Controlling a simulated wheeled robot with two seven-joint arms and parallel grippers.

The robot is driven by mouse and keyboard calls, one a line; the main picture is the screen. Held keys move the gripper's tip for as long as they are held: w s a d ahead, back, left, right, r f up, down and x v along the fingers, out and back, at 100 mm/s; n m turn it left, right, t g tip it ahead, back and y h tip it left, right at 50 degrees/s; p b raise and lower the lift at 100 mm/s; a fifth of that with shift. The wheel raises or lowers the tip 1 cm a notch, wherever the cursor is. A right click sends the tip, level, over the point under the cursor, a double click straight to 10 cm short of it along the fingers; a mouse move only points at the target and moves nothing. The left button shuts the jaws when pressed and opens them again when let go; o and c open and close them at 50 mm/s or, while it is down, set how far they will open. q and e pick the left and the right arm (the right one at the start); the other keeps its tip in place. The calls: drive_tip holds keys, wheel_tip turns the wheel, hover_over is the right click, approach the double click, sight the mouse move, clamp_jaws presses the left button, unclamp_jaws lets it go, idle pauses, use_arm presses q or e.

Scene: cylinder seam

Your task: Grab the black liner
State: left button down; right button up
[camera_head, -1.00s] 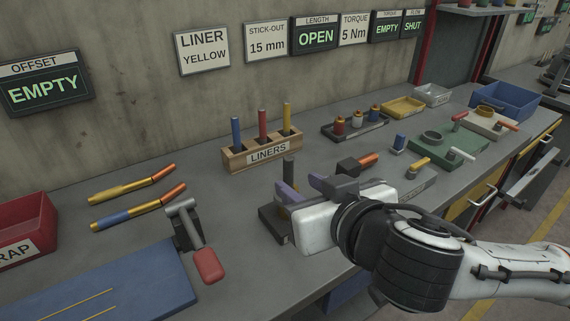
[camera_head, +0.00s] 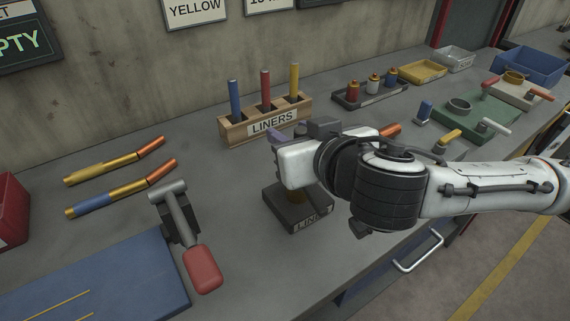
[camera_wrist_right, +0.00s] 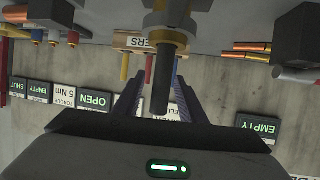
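The black liner (camera_wrist_right: 161,92) stands in a brass collar (camera_wrist_right: 166,38) and shows in the right wrist view between my right gripper's two fingers (camera_wrist_right: 160,98). Narrow gaps show on both sides of it, so the gripper is open around it. In the head view my right gripper (camera_head: 292,138) is over a dark labelled stand (camera_head: 297,211) and hides the black liner. A bit of the brass collar shows below the gripper. My left gripper is in neither view now.
A wooden LINERS rack (camera_head: 235,130) holds blue, red and yellow liners behind the gripper. Grey bench is clear between.

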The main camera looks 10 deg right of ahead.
drive_tip(key=shift+w, duration=0.15)
clamp_jaws()
